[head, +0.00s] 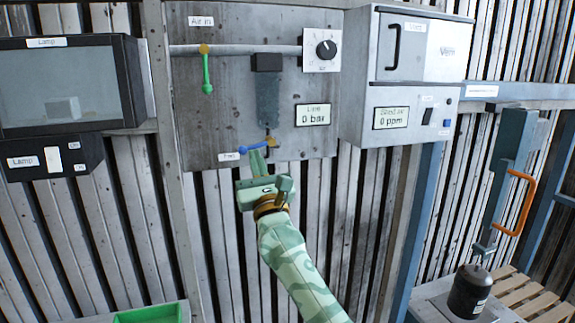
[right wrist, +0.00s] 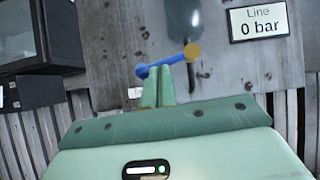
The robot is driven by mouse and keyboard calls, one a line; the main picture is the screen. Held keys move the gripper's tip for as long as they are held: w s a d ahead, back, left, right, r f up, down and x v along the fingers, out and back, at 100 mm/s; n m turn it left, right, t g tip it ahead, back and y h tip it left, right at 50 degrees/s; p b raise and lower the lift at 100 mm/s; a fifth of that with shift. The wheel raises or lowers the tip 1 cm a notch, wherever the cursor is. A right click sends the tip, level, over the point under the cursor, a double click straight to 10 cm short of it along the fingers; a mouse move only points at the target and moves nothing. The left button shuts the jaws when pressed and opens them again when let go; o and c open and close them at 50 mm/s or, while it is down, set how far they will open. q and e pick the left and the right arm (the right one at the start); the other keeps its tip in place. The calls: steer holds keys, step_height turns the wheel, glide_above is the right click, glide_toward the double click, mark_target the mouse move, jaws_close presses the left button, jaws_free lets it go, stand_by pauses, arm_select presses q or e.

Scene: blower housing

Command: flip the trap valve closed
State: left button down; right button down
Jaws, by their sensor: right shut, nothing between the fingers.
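The trap valve is a small valve with a gold body (head: 271,141) under the grey bowl on the wall panel. Its blue lever (head: 245,149) points left, close to level, with its free end a little lower. In the right wrist view the lever (right wrist: 147,70) runs left from the gold body (right wrist: 192,51). My right gripper (head: 260,154) is shut and empty, its fingertips at the lever. My left gripper is out of view.
A green lever (head: 208,75) hangs from the air pipe above. The grey bowl (head: 267,98) hangs above the valve. The line gauge (head: 312,115) reads 0 bar. A dark lamp cabinet (head: 130,80) stands left, a grey vent box (head: 357,75) right.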

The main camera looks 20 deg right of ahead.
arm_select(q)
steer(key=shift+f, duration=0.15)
arm_select(e)
steer(key=shift+a+r+m+h, duration=0.15)
steer(key=shift+r+m+h, duration=0.05)
steer(key=shift+m+h, duration=0.75)
